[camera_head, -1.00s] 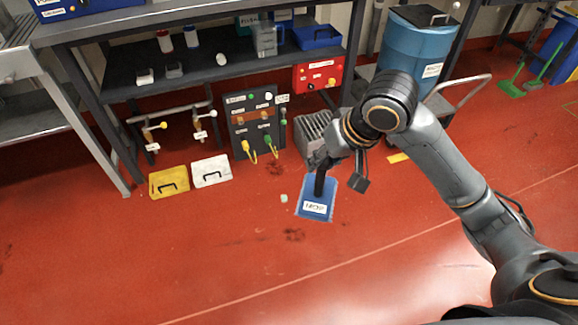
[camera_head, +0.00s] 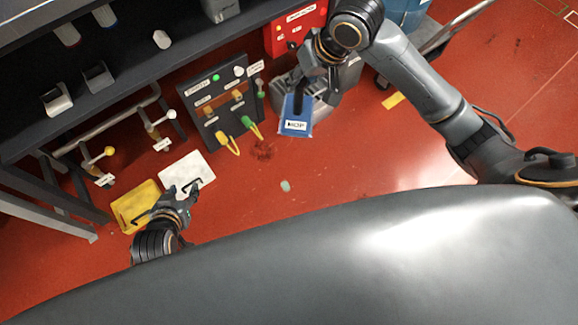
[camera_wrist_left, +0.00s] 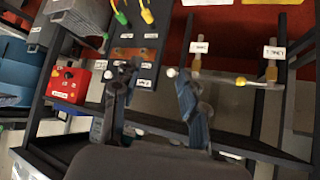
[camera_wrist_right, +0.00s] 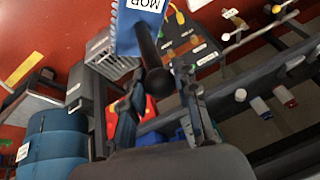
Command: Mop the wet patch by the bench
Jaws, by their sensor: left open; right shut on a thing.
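The blue mop (camera_head: 296,116), labelled MOP, hangs from my right gripper (camera_head: 306,74) in front of the grey ribbed box. Its blue head (camera_wrist_right: 135,38) and dark handle (camera_wrist_right: 149,45) show in the right wrist view, with the fingers shut on the handle. I cannot tell whether the head touches the floor. A dark mark (camera_head: 262,151) lies on the red floor below the panel; whether it is wet is unclear. The bench (camera_head: 160,65) stands behind. My left gripper (camera_head: 184,194) is open and empty by the white plate; it also shows in the left wrist view (camera_wrist_left: 153,72).
A small pale green piece (camera_head: 285,186) lies on open floor. A red box (camera_head: 299,28) is behind.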

